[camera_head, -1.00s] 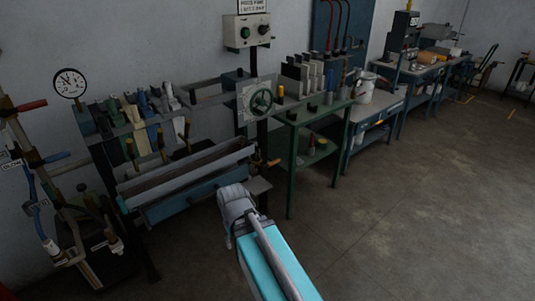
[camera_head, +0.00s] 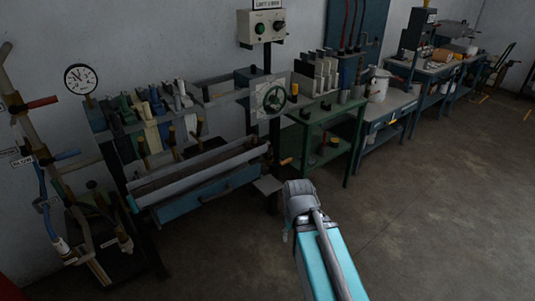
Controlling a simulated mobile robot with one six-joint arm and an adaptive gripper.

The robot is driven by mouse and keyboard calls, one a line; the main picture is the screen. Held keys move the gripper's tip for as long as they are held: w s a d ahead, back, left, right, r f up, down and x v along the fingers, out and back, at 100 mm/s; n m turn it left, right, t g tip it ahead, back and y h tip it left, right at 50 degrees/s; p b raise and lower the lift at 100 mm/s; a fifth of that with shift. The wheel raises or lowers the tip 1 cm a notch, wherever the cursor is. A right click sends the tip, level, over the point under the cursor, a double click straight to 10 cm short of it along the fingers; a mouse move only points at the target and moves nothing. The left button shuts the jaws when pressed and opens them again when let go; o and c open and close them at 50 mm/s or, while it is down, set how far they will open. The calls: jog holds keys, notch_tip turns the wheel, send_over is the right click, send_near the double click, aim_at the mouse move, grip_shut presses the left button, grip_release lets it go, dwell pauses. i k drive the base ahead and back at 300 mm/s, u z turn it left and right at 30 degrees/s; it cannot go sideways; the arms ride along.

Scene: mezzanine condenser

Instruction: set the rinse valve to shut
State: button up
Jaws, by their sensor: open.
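No valve in view carries a label I can read as rinse. A small white tag (camera_head: 22,162) beside the blue handle is too small to read surely. My turquoise and grey arm reaches up from the lower middle, well right of the pipe stand, apart from the handles. My gripper's fingers do not show.
A pressure gauge (camera_head: 80,79) stands above a rack of several levers. A blue trough (camera_head: 205,195) juts out below it. A green table (camera_head: 345,113) and blue benches (camera_head: 392,112) line the wall. A control box (camera_head: 260,27) hangs above. The floor at right is clear.

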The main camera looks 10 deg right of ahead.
aim_at(18, 135)
jog(key=z, duration=0.1)
jog(key=i, duration=1)
jog(key=u, duration=0.05)
